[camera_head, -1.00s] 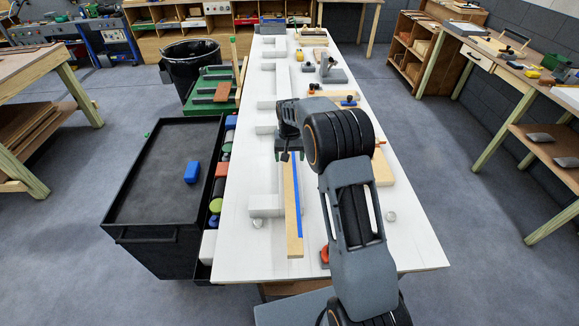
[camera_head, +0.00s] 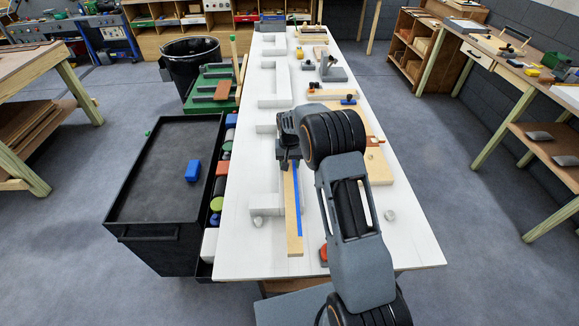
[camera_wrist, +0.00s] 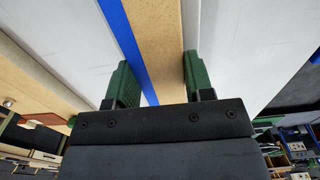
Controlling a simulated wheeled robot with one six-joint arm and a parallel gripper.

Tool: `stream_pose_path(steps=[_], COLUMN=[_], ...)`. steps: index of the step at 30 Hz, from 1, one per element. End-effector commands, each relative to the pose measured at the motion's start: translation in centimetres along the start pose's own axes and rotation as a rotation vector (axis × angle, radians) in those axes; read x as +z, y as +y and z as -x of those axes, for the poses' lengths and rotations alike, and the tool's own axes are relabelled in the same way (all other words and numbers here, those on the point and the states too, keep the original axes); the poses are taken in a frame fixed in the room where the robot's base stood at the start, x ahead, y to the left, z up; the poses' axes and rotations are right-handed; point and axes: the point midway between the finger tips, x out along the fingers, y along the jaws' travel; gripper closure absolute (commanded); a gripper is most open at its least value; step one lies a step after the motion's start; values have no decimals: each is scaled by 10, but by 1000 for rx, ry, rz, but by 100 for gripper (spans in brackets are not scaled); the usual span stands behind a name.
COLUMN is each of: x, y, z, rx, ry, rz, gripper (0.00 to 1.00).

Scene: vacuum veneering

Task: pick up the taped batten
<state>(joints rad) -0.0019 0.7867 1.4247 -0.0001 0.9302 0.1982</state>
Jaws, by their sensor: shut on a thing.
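The taped batten (camera_head: 292,225) is a long pale wooden strip with a blue tape line along its right edge. It lies lengthwise near the left side of the white table in the head view, its near end in sight and its far part hidden by my arm. My gripper (camera_wrist: 156,82) has its green fingers on both sides of the batten (camera_wrist: 162,40) in the wrist view and is shut on it. The blue tape (camera_wrist: 126,42) runs beside the left finger. In the head view the fingertips are hidden behind my wrist.
White blocks (camera_head: 266,203) stand just left of the batten. Wooden boards and clamps (camera_head: 330,68) lie farther along the white table (camera_head: 250,262). Floor is free on the right.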

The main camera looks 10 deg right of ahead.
Motion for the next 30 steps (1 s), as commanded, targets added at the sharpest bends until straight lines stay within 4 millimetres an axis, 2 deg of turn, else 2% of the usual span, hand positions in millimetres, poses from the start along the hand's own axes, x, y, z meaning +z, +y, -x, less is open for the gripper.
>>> stream_pose_path(steps=[1, 11, 23, 29, 30], x=[0, 0, -1, -1, -6], y=[0, 0, 0, 0, -8], z=[0, 0, 7, 32, 40], rx=[0, 0, -1, -2, -2], ry=[0, 0, 5, 7, 8], rz=[0, 0, 0, 0, 3], gripper=[63, 93, 93, 93, 93])
